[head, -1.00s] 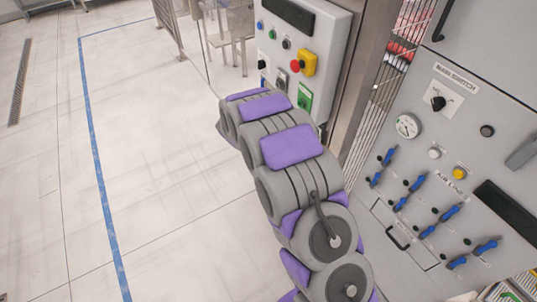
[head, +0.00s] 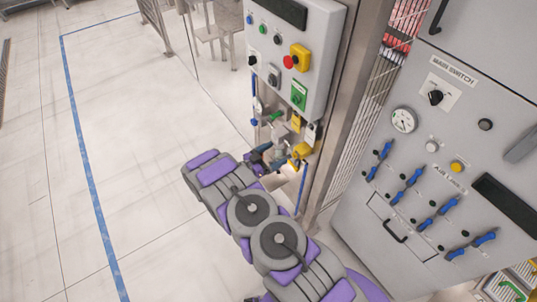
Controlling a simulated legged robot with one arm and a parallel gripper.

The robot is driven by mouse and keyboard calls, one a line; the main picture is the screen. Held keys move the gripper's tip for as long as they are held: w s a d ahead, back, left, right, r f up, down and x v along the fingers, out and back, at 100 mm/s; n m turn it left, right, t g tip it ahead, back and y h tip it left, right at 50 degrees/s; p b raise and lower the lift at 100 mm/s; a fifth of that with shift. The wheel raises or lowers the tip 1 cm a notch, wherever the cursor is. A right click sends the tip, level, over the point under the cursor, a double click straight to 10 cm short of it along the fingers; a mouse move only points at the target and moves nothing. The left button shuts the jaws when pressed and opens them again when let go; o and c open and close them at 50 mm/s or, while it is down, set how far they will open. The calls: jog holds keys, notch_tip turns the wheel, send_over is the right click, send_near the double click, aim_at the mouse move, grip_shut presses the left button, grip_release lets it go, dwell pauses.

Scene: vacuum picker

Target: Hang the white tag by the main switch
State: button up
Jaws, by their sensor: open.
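The main switch (head: 436,97) is a black knob on a white plate, high on the grey cabinet at the right. Below the control box hang several small items. A white tag-like piece (head: 311,133) is at their right, beside a small yellow piece (head: 297,123). Which item is the task's tag is too small to tell for sure. My arm reaches up and left from the bottom. My gripper (head: 284,160) is small and dark below these hanging items, partly hidden by my arm and mixed with clutter. It is open, and I see no tag held at it.
The grey control box (head: 318,75) has buttons and a yellow emergency-stop block (head: 299,57). A metal post (head: 352,105) stands between it and the cabinet (head: 390,215). Blue valve handles (head: 414,178) stick out of the cabinet. The floor (head: 140,110) at the left is clear.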

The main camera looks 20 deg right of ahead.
aim_at(310, 133)
jog(key=b+x, duration=0.1)
jog(key=x, duration=1.5)
jog(key=shift+w+d+f+b, duration=0.1)
jog(key=shift+w+d+b, duration=0.05)
jog(key=shift+d+b, duration=0.25)
jog(key=c, duration=1.1)
jog(key=shift+c, duration=0.2)
jog(key=shift+r, duration=0.25)
jog(key=shift+r, duration=0.25)
jog(key=shift+a, duration=0.15)
jog(key=shift+v, duration=2.45)
